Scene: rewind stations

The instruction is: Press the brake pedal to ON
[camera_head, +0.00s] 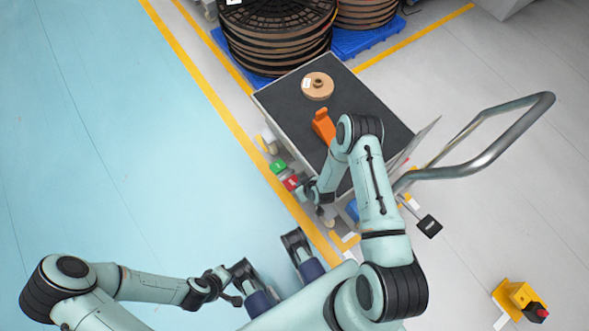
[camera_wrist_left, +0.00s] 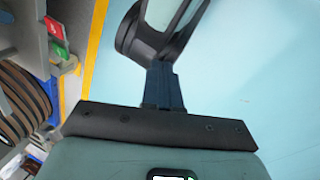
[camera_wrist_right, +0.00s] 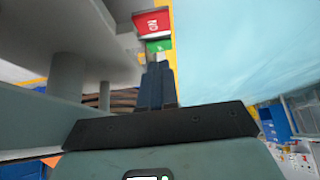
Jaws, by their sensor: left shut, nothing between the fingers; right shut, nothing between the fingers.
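The brake pedals stick out from the low side of the cart. The red pedal (camera_head: 291,182) is beside the green pedal (camera_head: 278,167). In the right wrist view the red pedal (camera_wrist_right: 152,22) is lettered ON, appearing upside down, with the green pedal (camera_wrist_right: 158,46) behind it. My right gripper (camera_head: 305,191) is shut and empty, close to the red pedal; contact cannot be told. Its fingers (camera_wrist_right: 157,68) point toward the pedals. My left gripper (camera_head: 234,295) is shut and empty over the blue floor, away from the cart. In the left wrist view the red (camera_wrist_left: 54,27) and green (camera_wrist_left: 61,51) pedals show.
The cart (camera_head: 385,105) has a dark top carrying a cardboard spool (camera_head: 318,86) and an orange tool (camera_head: 323,126). Its metal handle (camera_head: 490,150) extends right. Stacked reels (camera_head: 278,40) stand on a blue pallet behind. The blue floor at left is clear.

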